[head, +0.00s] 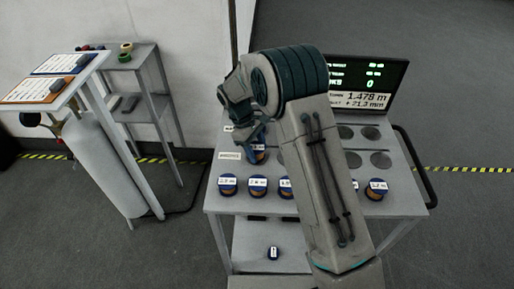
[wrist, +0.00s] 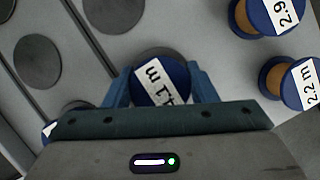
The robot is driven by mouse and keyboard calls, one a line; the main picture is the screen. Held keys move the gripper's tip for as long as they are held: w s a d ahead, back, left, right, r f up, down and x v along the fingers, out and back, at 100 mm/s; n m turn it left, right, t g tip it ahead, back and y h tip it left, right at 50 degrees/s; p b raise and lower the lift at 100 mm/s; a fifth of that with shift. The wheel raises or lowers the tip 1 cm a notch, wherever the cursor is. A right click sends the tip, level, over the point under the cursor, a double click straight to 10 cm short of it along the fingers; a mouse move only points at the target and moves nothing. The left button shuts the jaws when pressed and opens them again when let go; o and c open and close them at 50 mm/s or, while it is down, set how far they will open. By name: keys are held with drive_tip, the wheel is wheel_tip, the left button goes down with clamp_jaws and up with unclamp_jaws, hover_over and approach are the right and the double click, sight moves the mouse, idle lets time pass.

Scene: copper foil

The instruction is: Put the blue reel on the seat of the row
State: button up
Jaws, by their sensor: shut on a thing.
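The blue reel (wrist: 160,82) has a white label reading about "41 m", partly cut off. It sits between the two blue fingers of my gripper (wrist: 161,92), which are shut on it. A dark round seat (wrist: 155,52) shows just behind the reel's rim; I cannot tell whether the reel touches it or hangs above it. In the head view my gripper (head: 252,136) points down over the left part of the table, with the held reel (head: 258,156) under it, partly hidden by the arm.
The table (head: 225,204) has rows of dark round seats; some are bare at the right (head: 381,160). Several labelled blue reels (head: 227,185) stand along its front edge. A screen (head: 368,82) stands at the back.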

drive_tip(key=shift+f, duration=0.1)
drive_tip(key=o, duration=1)
drive_tip(key=shift+c, duration=0.2)
